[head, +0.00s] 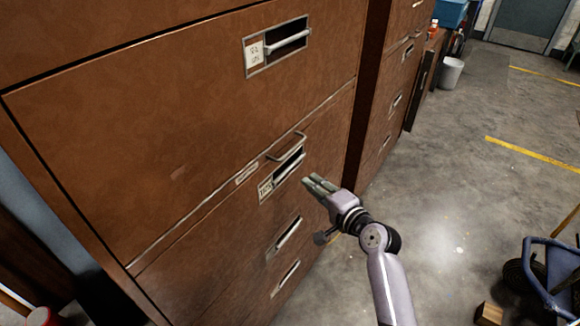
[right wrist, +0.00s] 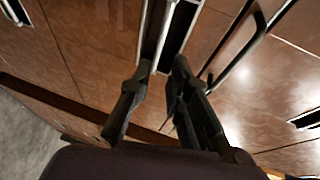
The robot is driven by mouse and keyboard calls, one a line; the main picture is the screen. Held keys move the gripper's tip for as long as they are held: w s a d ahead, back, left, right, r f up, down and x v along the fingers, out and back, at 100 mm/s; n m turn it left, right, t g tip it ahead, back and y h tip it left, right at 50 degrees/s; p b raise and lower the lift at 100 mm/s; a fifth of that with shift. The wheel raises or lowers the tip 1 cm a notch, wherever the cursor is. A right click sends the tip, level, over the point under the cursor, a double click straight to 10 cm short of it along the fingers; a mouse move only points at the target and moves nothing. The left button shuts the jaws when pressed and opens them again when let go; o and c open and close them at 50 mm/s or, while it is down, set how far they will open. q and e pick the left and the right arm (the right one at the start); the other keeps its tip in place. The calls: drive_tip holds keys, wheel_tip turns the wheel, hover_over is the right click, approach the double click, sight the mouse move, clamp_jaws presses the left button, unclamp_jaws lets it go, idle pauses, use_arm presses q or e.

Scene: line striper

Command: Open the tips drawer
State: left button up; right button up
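The tips drawer is in the brown wooden cabinet in the head view. Its small label (head: 265,190) seems to read "TIPS", though it is tiny. The drawer's recessed pull (head: 289,164) is beside the label, with a dark slot and metal frame. My right gripper (head: 318,184) is in front of the drawer, just right of the pull and apparently apart from it. In the right wrist view its two fingers (right wrist: 163,66) are spread with nothing between them, pointing at a metal-framed dark slot (right wrist: 178,38). My left gripper is not in view.
A metal loop handle (head: 287,146) juts out just above the pull, close to my right gripper. Other recessed pulls are above (head: 278,45) and below (head: 284,238). A blue-framed cart (head: 550,270) stands at lower right. The concrete floor (head: 450,200) between is mostly clear.

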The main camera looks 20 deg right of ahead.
sight(290, 168)
drive_tip(key=x, duration=1.1)
drive_tip(key=shift+w+a+f, duration=0.1)
drive_tip(key=shift+w, duration=0.25)
drive_tip(key=shift+c, duration=0.2)
clamp_jaws()
